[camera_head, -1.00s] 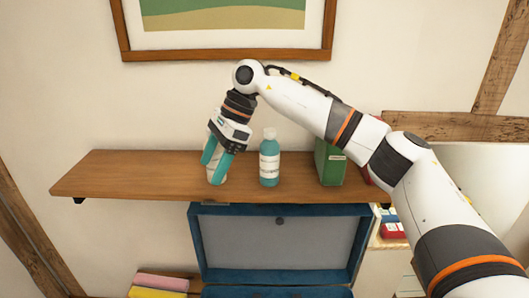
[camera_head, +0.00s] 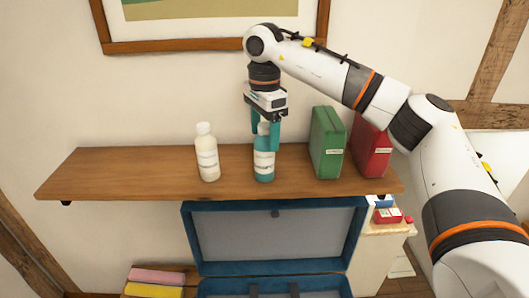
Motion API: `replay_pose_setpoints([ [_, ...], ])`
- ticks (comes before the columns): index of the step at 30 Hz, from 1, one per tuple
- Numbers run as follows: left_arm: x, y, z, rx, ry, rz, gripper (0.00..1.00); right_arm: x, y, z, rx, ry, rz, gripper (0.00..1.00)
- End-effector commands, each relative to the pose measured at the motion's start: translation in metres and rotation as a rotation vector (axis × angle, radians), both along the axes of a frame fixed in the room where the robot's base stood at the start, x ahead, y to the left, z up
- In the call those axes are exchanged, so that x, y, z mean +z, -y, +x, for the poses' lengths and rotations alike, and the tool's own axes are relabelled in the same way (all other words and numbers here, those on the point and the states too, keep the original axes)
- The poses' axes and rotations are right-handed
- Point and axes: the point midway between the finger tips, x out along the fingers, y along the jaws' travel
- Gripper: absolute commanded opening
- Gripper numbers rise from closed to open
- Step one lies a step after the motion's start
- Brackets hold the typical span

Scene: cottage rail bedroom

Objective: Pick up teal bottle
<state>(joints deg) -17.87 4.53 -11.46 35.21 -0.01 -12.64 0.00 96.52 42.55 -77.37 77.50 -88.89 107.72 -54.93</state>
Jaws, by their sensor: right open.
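The teal bottle (camera_head: 264,166) stands upright on the wooden shelf (camera_head: 120,172), with a pale label and a whitish cap. My right gripper (camera_head: 265,142) points down over it, its teal fingers open on either side of the bottle's upper part. The fingers and the gripper body partly hide the cap and neck. I cannot tell whether the fingers touch the bottle. My left gripper is not in view.
A white bottle (camera_head: 207,156) stands to the left on the shelf. A green box file (camera_head: 327,143) and a red one (camera_head: 371,148) stand to the right. An open blue case (camera_head: 190,235) is below. A framed picture (camera_head: 220,45) hangs above. The shelf's left part is clear.

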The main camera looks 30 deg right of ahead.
Motion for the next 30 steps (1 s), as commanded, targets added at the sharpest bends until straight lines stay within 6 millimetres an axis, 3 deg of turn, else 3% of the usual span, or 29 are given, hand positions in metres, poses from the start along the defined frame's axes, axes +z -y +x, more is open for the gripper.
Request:
replay_pose_setpoints([
  [3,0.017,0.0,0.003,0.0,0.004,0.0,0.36,-0.016,0.001,0.0,-0.001,-0.006,-0.001,0.7],
  [7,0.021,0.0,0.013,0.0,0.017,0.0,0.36,-0.033,0.001,0.0,0.0,-0.002,0.0,0.7],
  [16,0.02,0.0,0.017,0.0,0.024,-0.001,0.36,-0.039,0.0,0.0,0.0,0.001,0.001,0.69],
  [26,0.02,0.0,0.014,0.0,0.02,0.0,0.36,-0.039,0.0,0.0,0.0,0.001,0.001,0.15],
  [30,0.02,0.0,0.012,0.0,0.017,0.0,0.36,-0.038,0.0,0.001,0.0,0.002,0.002,0.14],
])
